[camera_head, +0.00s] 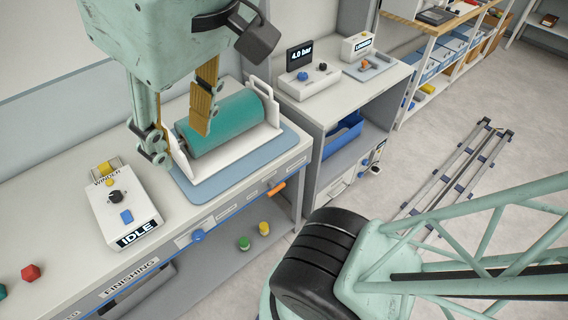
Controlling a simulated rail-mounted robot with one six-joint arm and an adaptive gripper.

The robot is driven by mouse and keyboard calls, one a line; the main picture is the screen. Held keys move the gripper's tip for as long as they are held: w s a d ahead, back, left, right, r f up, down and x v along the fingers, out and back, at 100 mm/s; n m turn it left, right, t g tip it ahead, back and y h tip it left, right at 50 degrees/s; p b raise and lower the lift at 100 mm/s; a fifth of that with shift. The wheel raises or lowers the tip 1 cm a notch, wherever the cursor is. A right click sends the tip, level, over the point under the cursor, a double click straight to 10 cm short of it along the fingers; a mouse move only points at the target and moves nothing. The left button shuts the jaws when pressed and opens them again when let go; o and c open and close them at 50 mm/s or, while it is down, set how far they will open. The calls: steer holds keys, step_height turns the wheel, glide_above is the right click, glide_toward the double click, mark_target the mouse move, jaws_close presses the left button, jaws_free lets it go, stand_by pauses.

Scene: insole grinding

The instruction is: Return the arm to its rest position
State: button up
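My gripper (180,117) hangs at the upper left of the head view, pointing down over the finishing bench (60,262). Its two fingers with yellow-brown pads are spread apart, with nothing seen between them. It is in front of a teal roller (232,122) in a white cradle (262,88). The right finger overlaps the roller in the picture; I cannot tell whether it touches. No insole can be made out.
A winder control box (122,205) reading IDLE stands left of the blue-grey mat (212,190). A red knob (31,272) is at the far left. A second bench (335,98) with a 4.0 bar display stands behind. Rails (455,180) lie on the open floor at right.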

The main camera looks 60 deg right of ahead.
step_height(320, 180, down, 6)
steer(key=b, duration=0.5)
steer(key=shift+s, duration=0.25)
stand_by(1.0)
